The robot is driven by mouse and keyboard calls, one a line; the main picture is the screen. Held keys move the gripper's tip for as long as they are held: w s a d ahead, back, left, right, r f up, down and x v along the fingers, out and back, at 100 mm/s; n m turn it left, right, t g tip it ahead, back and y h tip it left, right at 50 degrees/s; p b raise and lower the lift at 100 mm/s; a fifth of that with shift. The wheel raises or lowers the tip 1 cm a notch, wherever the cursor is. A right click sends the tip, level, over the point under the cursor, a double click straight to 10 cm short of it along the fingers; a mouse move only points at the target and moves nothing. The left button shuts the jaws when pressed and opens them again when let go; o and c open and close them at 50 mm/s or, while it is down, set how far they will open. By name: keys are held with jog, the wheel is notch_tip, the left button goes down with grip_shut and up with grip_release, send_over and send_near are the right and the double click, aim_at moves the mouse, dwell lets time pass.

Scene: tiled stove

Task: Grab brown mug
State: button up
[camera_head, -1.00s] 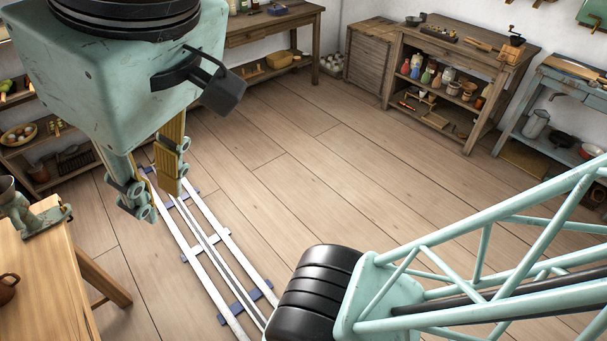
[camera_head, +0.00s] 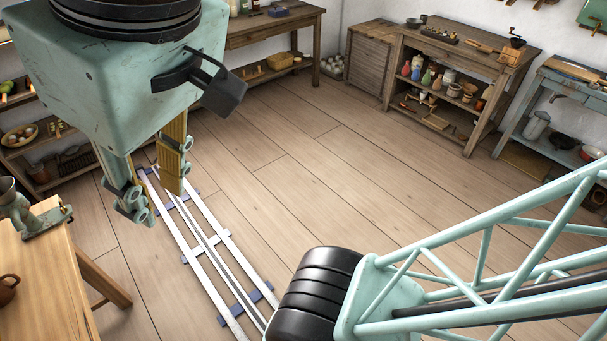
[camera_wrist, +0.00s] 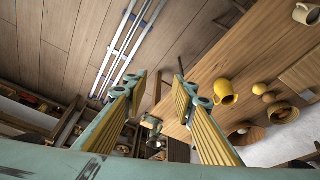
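A brown mug (camera_head: 8,290) sits on the wooden table at the left edge of the head view, partly cut off by the frame. My gripper (camera_head: 153,198) hangs in the upper left of that view, fingers apart and empty, to the right of and above the mug in the picture. In the wrist view my gripper (camera_wrist: 155,90) is also open with nothing between its fingers. That view shows a yellow mug-like vessel (camera_wrist: 225,92) and a pale beige mug (camera_wrist: 305,14) on a wooden surface. I cannot tell whether either is the brown mug.
A green metal grinder (camera_head: 35,215) stands on the wooden table (camera_head: 50,270) near the mug. Small round items and bowls (camera_wrist: 283,112) lie beside the yellow vessel. White rails (camera_head: 205,250) cross the open floor. Shelves with crockery (camera_head: 450,85) stand along the back wall.

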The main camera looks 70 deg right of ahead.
jog(key=o, duration=1.2)
jog(key=shift+s+f, duration=0.1)
jog(key=shift+c, duration=0.2)
